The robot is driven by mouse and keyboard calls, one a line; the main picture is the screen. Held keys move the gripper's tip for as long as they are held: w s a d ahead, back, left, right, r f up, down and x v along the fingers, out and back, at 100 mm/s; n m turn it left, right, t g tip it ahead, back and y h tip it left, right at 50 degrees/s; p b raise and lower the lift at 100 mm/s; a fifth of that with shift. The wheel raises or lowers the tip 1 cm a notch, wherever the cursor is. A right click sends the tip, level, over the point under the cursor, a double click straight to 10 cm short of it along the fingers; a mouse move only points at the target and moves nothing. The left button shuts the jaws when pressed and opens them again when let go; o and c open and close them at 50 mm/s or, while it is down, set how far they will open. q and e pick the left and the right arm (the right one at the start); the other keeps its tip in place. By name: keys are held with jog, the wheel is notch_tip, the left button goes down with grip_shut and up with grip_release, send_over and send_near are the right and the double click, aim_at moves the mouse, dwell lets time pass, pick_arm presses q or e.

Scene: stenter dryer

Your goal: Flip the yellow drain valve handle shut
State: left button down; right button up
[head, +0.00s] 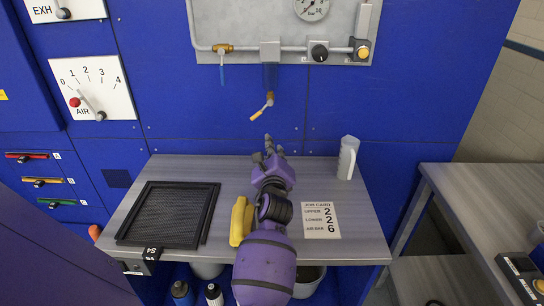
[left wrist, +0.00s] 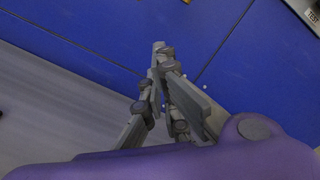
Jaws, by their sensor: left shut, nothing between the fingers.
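The yellow drain valve handle (head: 258,113) sticks out from a small brass valve under the blue filter bowl (head: 270,77) on the blue wall panel. It slants down and to the left. My left gripper (head: 268,143) is below the handle, above the back of the grey shelf, and apart from it in the picture. Its fingers are together with nothing between them. The left wrist view shows the same closed fingers (left wrist: 160,50) against the blue panel; the handle is not visible there. My right gripper is not in view.
The shelf (head: 325,248) holds a black mesh frame (head: 170,212), a white jug (head: 348,158), a job card (head: 321,220) and a yellow object (head: 240,221) beside my arm. Above, a pipe carries a blue-lever valve (head: 222,62) and a black knob (head: 319,52). The panel around the handle is clear.

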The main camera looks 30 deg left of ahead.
pick_arm(q)
jog(key=a+r+p, duration=0.1)
jog(key=a, duration=0.1)
jog(key=w+a+r+p, duration=0.1)
jog(key=a+r, duration=0.1)
jog(key=shift+w, duration=0.15)
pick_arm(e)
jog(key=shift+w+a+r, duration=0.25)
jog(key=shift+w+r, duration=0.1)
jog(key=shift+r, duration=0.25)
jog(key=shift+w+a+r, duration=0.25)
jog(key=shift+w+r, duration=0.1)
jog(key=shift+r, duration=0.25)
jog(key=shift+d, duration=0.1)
